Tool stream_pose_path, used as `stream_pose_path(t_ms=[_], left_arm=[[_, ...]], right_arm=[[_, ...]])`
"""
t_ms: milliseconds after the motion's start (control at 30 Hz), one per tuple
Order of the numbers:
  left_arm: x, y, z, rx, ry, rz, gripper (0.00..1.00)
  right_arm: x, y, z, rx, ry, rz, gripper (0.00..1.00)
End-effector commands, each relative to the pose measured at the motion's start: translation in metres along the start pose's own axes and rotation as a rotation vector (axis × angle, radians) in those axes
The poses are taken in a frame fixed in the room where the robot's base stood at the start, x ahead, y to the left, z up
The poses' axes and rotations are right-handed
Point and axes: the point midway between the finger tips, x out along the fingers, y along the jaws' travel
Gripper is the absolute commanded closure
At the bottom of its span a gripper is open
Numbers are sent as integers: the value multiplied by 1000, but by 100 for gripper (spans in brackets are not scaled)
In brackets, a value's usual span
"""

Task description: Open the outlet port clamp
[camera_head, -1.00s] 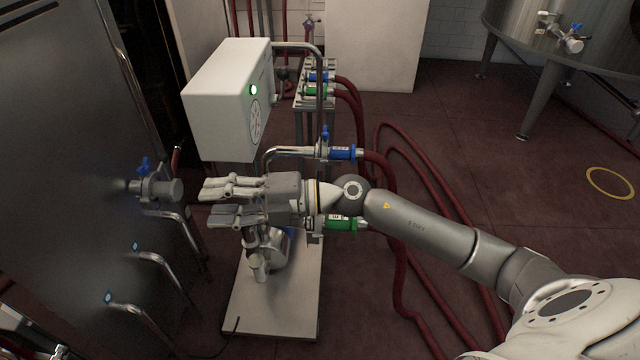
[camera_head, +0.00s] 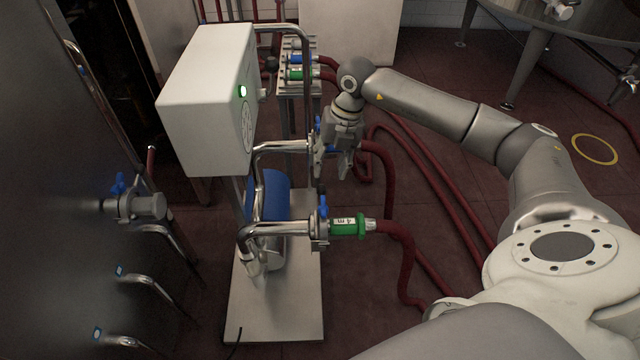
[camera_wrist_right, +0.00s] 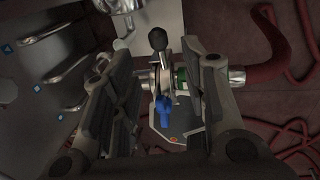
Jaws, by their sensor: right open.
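Two pipe ends on the pump carry clamps with blue handles; no outlet label is readable. The near clamp (camera_head: 320,225) joins a bent steel pipe to a green-banded hose coupling (camera_head: 348,226). The far clamp (camera_head: 315,140) is partly hidden behind my right gripper (camera_head: 333,174). That gripper points down at the far pipe end, its fingers apart and empty. In the right wrist view, a blue clamp handle (camera_wrist_right: 163,106) and a green-banded coupling (camera_wrist_right: 182,76) show between the open fingers. I cannot tell whether either clamp is fastened. My left gripper is out of view.
The white pump box (camera_head: 205,95) stands left of my right gripper. Red hoses (camera_head: 405,265) curve over the floor to the right. A steel tank wall with a valve (camera_head: 140,205) is at left. A hose rack (camera_head: 300,80) stands behind.

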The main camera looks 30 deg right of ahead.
Motion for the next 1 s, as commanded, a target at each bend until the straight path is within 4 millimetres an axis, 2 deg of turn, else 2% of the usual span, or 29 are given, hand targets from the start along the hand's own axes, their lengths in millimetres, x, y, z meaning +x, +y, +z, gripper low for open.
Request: stream_pose_path(t_ms=[33, 200, 400, 600, 833, 867, 1000], left_arm=[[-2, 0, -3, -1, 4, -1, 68], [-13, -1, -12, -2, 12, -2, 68], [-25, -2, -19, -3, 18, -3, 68], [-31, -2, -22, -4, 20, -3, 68], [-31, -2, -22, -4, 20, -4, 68], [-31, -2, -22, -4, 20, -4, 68], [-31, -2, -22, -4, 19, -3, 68]], right_arm=[[12, 0, -1, -1, 3, 0, 59], [46, 1, -1, -2, 3, 2, 59], [75, 1, -1, -2, 2, 3, 59], [86, 2, 0, -2, 0, 4, 59], [86, 2, -1, -3, 0, 4, 59], [86, 2, -1, -3, 0, 4, 61], [86, 2, -1, -3, 1, 4, 79]])
